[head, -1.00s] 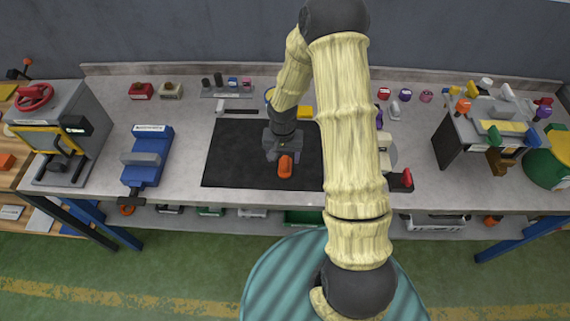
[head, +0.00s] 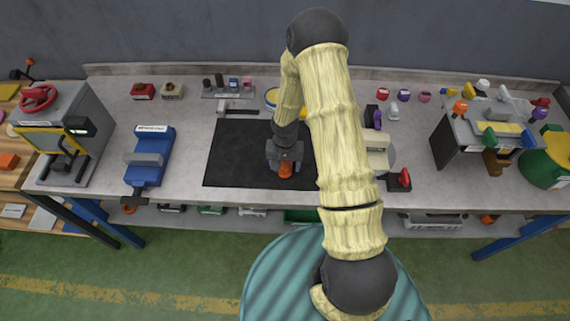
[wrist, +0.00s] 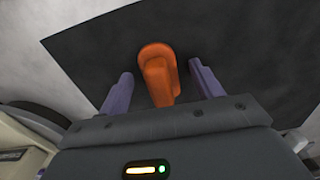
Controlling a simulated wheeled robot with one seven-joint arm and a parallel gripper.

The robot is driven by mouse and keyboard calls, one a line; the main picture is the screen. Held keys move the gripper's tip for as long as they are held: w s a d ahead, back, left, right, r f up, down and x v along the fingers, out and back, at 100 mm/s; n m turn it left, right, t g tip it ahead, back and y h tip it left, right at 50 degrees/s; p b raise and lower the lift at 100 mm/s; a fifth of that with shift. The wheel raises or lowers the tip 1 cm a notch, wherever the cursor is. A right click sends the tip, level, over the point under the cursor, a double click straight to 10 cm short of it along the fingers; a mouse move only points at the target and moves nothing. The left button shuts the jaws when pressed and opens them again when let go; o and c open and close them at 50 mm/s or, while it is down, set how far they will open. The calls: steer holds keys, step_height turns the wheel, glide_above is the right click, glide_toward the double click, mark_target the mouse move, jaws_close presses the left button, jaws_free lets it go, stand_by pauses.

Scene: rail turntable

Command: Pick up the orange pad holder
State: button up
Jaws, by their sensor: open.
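The orange pad holder (head: 285,170) lies on the black mat (head: 232,165) on the bench. In the head view my gripper (head: 285,165) is over it and hides part of it. In the wrist view the orange pad holder (wrist: 158,72) sits between the two purple-grey fingers of my gripper (wrist: 162,88). The fingers are open, with a gap visible on each side of the holder. I cannot tell the exact height of the fingertips above the mat.
A blue vise (head: 149,160) stands left of the mat. A grey press with a red wheel (head: 62,130) is at the far left. A red-handled switch (head: 404,178) is to the right. The mat's left part is clear.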

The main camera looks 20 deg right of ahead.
stand_by(0.4)
steer(key=c, duration=1.1)
steer(key=shift+o, duration=0.2)
steer(key=shift+r, duration=0.1)
step_height(320, 180, up, 10)
steer(key=shift+f+b, duration=0.1)
steer(key=shift+b, duration=0.95)
steer(key=o, duration=0.4)
steer(key=c, duration=0.3)
